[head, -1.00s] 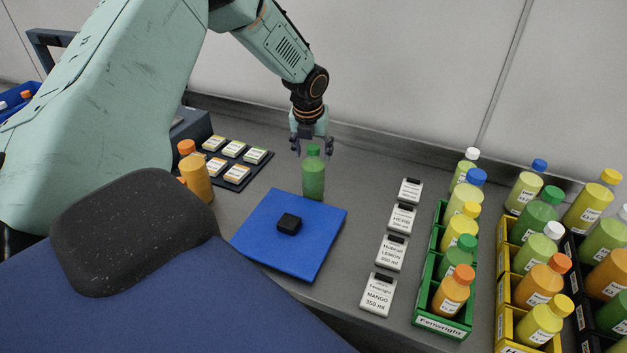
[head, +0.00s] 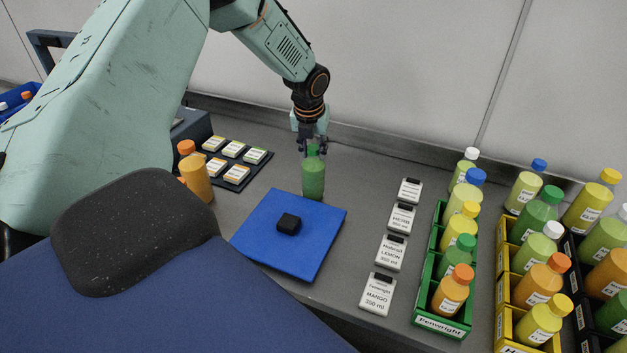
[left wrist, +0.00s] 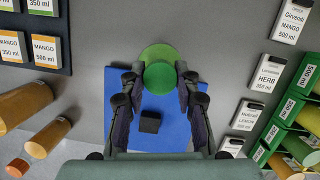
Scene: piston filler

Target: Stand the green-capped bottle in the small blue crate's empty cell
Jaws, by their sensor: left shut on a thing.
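The green-capped bottle (head: 313,180) stands upright on the grey counter, just behind the blue mat. My left gripper (head: 313,148) comes from above and is shut on its green cap. The left wrist view looks down on the round green cap (left wrist: 160,78) between the fingers of the left gripper (left wrist: 160,88). At the far left edge a blue crate (head: 20,100) shows in part, with bottles in it; I cannot tell whether it has an empty cell. My right gripper is not in view.
A blue mat (head: 310,250) bears a small black block (head: 289,223). Orange bottles (head: 195,175) and a dark tray of label cards (head: 238,185) stand left. Label cards (head: 378,292), a green crate (head: 440,323) and a yellow crate (head: 507,330) with bottles fill the right.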

